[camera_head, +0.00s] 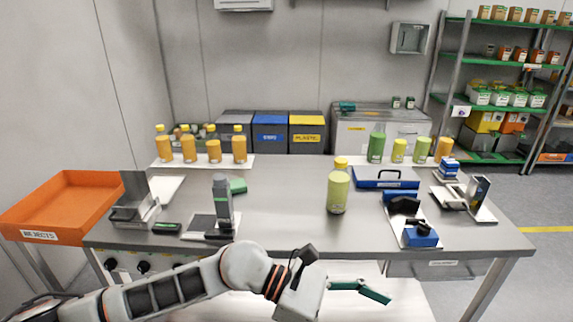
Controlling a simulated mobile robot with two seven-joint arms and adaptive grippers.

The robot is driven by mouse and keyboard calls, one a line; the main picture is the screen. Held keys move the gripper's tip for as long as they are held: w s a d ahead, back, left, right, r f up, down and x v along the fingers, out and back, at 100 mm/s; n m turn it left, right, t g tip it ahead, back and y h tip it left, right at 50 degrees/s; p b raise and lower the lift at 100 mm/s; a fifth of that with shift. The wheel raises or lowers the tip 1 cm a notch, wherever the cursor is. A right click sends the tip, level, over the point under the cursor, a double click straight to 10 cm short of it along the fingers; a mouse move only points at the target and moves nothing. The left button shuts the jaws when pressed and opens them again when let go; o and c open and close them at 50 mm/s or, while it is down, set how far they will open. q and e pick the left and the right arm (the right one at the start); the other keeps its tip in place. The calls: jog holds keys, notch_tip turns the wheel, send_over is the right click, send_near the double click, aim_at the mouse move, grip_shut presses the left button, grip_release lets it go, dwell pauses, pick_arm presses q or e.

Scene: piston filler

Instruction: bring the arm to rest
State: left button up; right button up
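My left arm (235,272) comes in from the lower left and crosses in front of the workbench's front edge. Its gripper (362,290) is at the lower middle, pointing right, below the tabletop level in the picture. My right arm and gripper are not in view.
The grey workbench (280,215) carries a yellow-green bottle (338,192), a grey upright device (222,205), a blue tool (421,234) and rows of orange and green bottles behind. An orange rejects bin (60,205) stands left.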

pick_arm(q)
jog(key=w+a+r+n+t+h, duration=0.1)
jog(key=w+r+n+t+h, duration=0.5)
jog(key=n, duration=0.9)
jog(key=w+a+f+n+t+y, duration=0.35)
jog(key=a+n+t, duration=0.3)
jog(key=n, duration=0.35)
jog(key=w+a+f+n+t+y, duration=0.25)
jog(key=a+f+n+t, duration=0.25)
jog(key=n+t, duration=0.4)
jog(key=a+f+n+g+y, duration=0.1)
jog(key=a+f+n+y, duration=0.6)
jog(key=a+f+n, duration=0.5)
jog(key=s+a+f+n+g+y, duration=0.2)
jog(key=s+a+f, duration=0.3)
jog(key=f, duration=0.3)
jog(key=s+a+f+n+g+y, duration=0.2)
jog(key=s+a+f+n, duration=0.3)
jog(key=s+f, duration=0.3)
jog(key=shift+s+a+f+n+g, duration=0.2)
jog(key=shift+a+f+n+g, duration=0.1)
jog(key=shift+f+g, duration=0.15)
